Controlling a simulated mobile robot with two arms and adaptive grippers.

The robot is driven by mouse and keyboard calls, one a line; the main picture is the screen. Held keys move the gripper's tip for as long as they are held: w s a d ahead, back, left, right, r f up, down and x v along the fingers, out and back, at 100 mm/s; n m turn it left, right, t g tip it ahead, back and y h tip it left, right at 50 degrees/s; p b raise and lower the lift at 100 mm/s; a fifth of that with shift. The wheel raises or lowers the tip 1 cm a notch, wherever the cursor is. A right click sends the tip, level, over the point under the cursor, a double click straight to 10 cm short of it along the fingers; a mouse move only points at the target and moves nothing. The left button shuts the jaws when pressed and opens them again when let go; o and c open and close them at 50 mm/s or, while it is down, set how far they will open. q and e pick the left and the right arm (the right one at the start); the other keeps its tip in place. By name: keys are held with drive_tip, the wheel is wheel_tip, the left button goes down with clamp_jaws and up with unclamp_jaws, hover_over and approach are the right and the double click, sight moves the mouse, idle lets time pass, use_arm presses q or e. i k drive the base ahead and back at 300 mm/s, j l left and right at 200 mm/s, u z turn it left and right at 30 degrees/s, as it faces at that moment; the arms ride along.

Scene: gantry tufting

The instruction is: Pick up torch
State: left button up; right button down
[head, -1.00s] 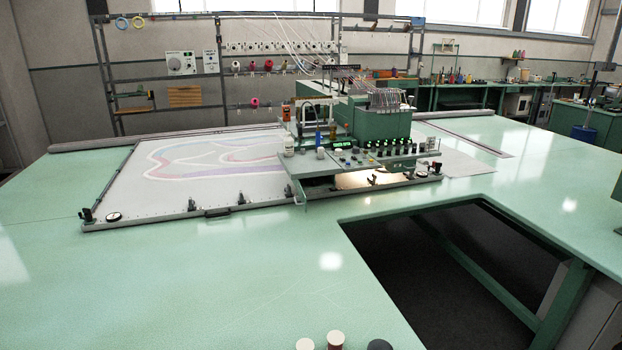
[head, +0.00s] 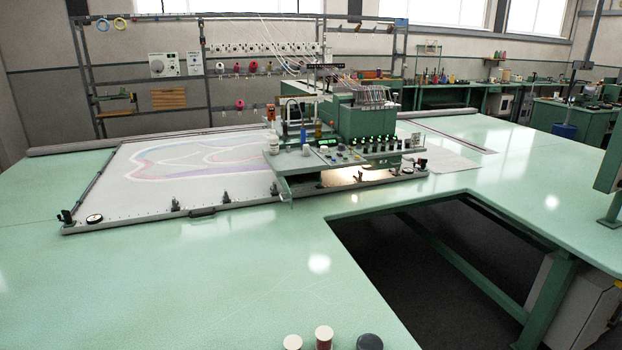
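I cannot make out a torch for sure in the head view. Small upright items stand on the tufting machine's front shelf (head: 340,158): a white bottle (head: 273,143), a slim blue item (head: 303,134) and an amber one (head: 318,130). An orange item (head: 270,112) is just above the white bottle. At the bottom edge, a dark round-topped object (head: 369,342) stands beside two white-topped spools (head: 323,336); its lower part is cut off. Neither of my grippers is in view.
The wide green table (head: 150,280) is mostly clear in front. A rectangular cut-out (head: 430,260) opens to the floor at right of centre. The framed cloth (head: 190,165) lies left of the machine. A green post (head: 610,205) stands on the table's right edge.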

sight(301, 179)
drive_tip(key=i+l+z, duration=0.2)
drive_tip(key=l, duration=0.2)
drive_tip(key=l+z, duration=0.2)
drive_tip(key=l, duration=0.2)
drive_tip(key=i+l+z, duration=0.45)
drive_tip(key=l, duration=0.25)
drive_tip(key=i+l+z, duration=0.2)
drive_tip(key=i+l, duration=0.25)
drive_tip(key=i+l+z, duration=0.2)
drive_tip(key=i+l, duration=0.15)
drive_tip(key=i, duration=0.15)
drive_tip(key=i+j+u, duration=0.15)
drive_tip(key=i+u, duration=0.85)
drive_tip(key=i+l+u, duration=0.15)
drive_tip(key=i+u, duration=0.2)
drive_tip(key=u, duration=0.15)
